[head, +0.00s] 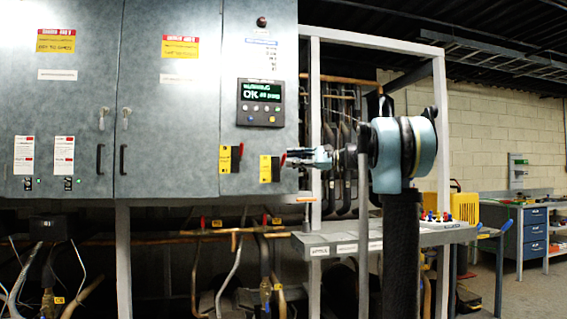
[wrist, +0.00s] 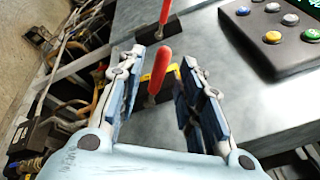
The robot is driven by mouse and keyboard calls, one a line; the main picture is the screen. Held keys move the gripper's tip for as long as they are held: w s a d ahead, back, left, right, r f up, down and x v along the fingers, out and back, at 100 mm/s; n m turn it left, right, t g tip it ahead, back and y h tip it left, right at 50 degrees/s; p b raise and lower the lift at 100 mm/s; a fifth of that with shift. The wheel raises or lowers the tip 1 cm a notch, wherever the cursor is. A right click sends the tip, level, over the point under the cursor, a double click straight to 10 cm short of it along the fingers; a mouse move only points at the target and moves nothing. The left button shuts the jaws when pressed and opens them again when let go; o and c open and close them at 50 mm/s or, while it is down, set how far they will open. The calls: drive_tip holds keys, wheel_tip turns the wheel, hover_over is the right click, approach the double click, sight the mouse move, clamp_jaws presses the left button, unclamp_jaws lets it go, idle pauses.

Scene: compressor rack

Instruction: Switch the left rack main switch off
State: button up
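Two switches on yellow plates sit low on the right part of the grey cabinet: the left switch (head: 226,159) and the right switch (head: 266,168). My gripper (head: 290,158) is just right of the right switch. In the wrist view my gripper (wrist: 158,64) is open, with one red lever (wrist: 159,72) showing between its fingers and a gap on both sides. This appears to be the right switch. The other red lever (wrist: 165,12) lies farther off, beyond the fingertips. Contact is not visible.
A control panel with a lit display (head: 260,102) is above the switches. A white frame post (head: 315,130) stands close by my arm. A grey shelf (head: 335,240) and copper pipes are below. Cabinet door handles (head: 122,160) stick out farther left.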

sight(284, 161)
drive_tip(key=shift+w+a, duration=0.1)
drive_tip(key=shift+a, duration=1.9)
clamp_jaws()
